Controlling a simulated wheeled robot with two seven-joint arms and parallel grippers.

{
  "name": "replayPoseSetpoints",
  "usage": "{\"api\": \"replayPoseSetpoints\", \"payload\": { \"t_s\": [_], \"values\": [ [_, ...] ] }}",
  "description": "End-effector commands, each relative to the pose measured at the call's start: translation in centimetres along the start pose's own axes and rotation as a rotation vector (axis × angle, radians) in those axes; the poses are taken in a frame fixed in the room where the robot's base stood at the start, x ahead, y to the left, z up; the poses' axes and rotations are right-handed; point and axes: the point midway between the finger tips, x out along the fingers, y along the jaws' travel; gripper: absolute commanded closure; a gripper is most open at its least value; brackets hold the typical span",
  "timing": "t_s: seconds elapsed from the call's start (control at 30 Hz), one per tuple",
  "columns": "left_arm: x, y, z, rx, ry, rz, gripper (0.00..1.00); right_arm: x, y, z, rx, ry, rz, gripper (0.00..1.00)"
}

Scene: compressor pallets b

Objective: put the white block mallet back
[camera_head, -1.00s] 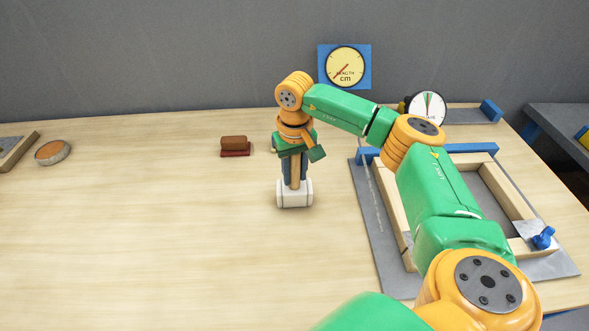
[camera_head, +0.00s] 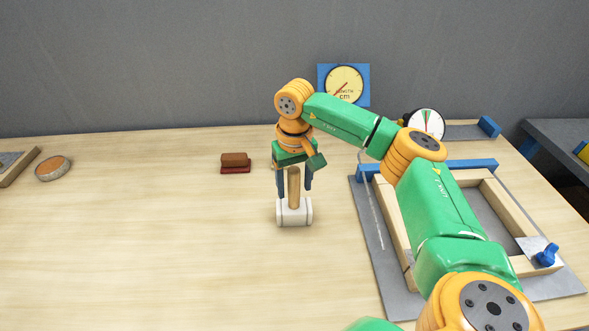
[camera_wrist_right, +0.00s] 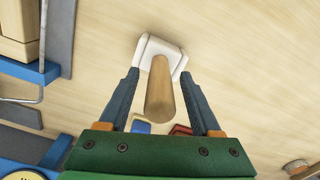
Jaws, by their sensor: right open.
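The white block mallet (camera_head: 294,212) stands upright on the wooden table, its white head down and its wooden handle pointing up. Its head also shows in the right wrist view (camera_wrist_right: 160,52), with the handle (camera_wrist_right: 160,92) towards the camera. My right gripper (camera_head: 294,187) is above the head, with its fingers apart on either side of the handle. In the wrist view there is a gap between each finger and the handle. My left gripper is not in view.
A wooden frame on a grey plate (camera_head: 372,235) lies to the right, with a blue clamp (camera_head: 547,255). Two dials, a length dial (camera_head: 344,84) and a white one (camera_head: 428,124), stand behind. A brown block (camera_head: 235,160) and a round tin (camera_head: 53,168) lie left. The table's left front is clear.

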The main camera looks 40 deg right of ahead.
Motion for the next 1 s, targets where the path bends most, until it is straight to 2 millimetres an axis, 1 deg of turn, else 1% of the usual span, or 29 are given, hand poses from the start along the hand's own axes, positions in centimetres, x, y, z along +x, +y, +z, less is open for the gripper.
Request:
{"api": "replayPoseSetpoints", "payload": {
  "t_s": [0.03,0.2,0.3,0.4,0.53,1.0],
  "values": [
    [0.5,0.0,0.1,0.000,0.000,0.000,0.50,-1.1,-0.1,-0.2,0.001,0.007,-0.002,0.35],
    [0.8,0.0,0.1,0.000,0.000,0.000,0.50,-5.5,-0.1,-0.1,0.000,0.006,-0.002,0.35],
    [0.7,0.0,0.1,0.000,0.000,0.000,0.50,-7.5,-0.1,-0.1,0.000,0.003,-0.002,0.35],
    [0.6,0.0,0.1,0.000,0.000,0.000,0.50,-8.8,0.0,-0.1,0.001,0.001,-0.001,0.35],
    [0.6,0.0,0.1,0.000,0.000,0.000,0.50,-9.5,0.0,0.0,0.000,0.001,-0.001,0.35],
    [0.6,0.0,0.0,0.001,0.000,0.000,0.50,-9.4,0.0,0.0,0.000,0.000,0.000,0.35]
  ]
}}
